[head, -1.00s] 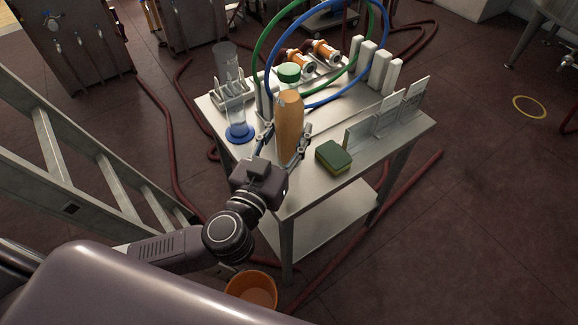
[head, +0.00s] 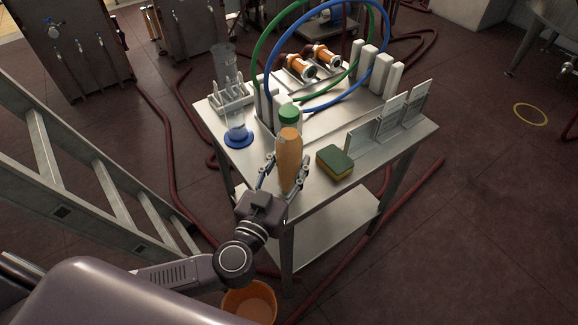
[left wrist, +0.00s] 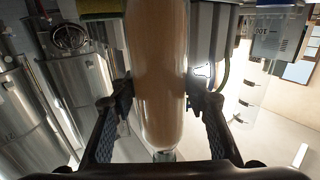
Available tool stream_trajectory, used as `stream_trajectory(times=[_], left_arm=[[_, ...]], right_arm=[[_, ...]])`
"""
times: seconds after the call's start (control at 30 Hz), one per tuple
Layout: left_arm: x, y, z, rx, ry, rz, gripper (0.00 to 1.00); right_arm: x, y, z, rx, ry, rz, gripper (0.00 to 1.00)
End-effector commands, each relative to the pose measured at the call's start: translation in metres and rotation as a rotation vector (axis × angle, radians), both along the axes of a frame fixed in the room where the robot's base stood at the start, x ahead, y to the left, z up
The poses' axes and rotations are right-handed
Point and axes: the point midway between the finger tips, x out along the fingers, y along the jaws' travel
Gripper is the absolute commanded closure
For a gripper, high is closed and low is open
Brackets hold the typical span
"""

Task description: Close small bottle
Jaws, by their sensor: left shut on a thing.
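An amber bottle (head: 289,160) is held at the front edge of the table in the head view; its narrow top points up. My left gripper (head: 284,180) is shut on its body, with one finger on each side. In the left wrist view the bottle (left wrist: 156,75) stands between the fingers of my left gripper (left wrist: 163,98), its tapered end towards the bottom of the picture. I cannot tell whether the bottle touches the table or has a cap on. My right gripper is not in view.
On the steel table (head: 330,197) are a green-yellow sponge (head: 335,162), a clear cylinder on a blue base (head: 238,139), a white rack (head: 231,98), orange pumps (head: 301,66) with hoses and upright panels (head: 390,122). An orange bucket (head: 249,303) is below; a ladder (head: 100,180) stands left.

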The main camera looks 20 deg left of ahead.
Motion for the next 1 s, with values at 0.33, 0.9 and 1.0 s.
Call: stream_trajectory(times=[0.33,0.9,1.0], left_arm=[[0.0005,-0.0006,-0.0054,-0.002,-0.008,-0.001,1.00],[-0.0002,-0.0005,-0.0112,0.000,-0.001,-0.001,0.40],[-0.0002,-0.0005,-0.0089,-0.001,-0.002,-0.002,0.40]], right_arm=[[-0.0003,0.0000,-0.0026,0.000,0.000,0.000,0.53],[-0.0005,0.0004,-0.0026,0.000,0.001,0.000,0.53],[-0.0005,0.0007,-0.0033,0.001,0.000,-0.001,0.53]])
